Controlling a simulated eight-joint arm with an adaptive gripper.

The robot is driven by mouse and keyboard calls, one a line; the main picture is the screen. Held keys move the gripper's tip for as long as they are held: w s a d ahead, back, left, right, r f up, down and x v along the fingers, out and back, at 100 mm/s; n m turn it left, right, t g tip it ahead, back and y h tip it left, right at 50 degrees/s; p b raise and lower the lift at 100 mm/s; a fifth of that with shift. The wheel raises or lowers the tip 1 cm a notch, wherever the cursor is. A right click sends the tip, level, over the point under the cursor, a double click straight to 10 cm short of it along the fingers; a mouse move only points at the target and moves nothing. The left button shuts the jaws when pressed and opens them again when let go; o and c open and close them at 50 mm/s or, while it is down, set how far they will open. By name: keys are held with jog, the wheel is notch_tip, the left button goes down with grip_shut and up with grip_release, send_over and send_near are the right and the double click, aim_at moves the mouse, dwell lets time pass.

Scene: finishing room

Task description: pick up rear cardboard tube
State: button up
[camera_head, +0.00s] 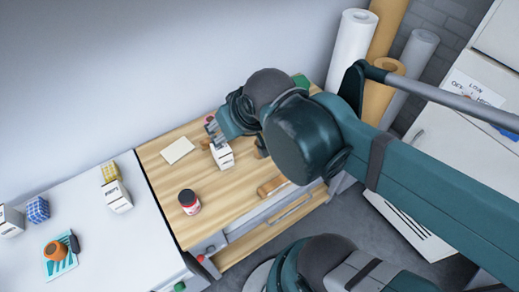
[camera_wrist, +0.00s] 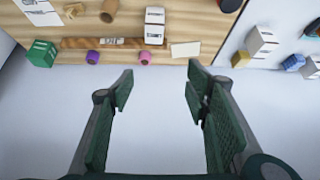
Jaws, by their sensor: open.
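My gripper (camera_wrist: 160,80) is open and empty in the wrist view, its two dark green fingers well apart over the pale strip beyond the bench edge. In the head view my gripper (camera_head: 217,133) is above the bench near the white box, partly hidden by my own wrist. A short brown cardboard tube (camera_wrist: 108,11) shows at the top of the wrist view, apart from the fingers. A long brown labelled piece (camera_wrist: 86,43) lies along the bench edge; I cannot tell whether it is a tube. Which one is the rear tube is unclear.
Tall rolls (camera_head: 352,48) stand behind.

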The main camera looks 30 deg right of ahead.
dwell(0.4)
jog(key=m+g+b, duration=0.2)
jog(key=m+g, duration=0.5)
jog(key=m, duration=1.1)
send_over(257, 142)
jog(key=f, duration=2.1)
jog(key=shift+s+f, duration=0.2)
jog(key=shift+f, duration=0.15)
jog(key=shift+d+f+m, duration=0.35)
jog(key=shift+f+m, duration=0.25)
jog(key=shift+f, duration=0.15)
jog(key=shift+f, duration=1.3)
jog(key=shift+f, duration=0.1)
jog(key=shift+f+b, duration=0.65)
jog(key=shift+f, duration=1.85)
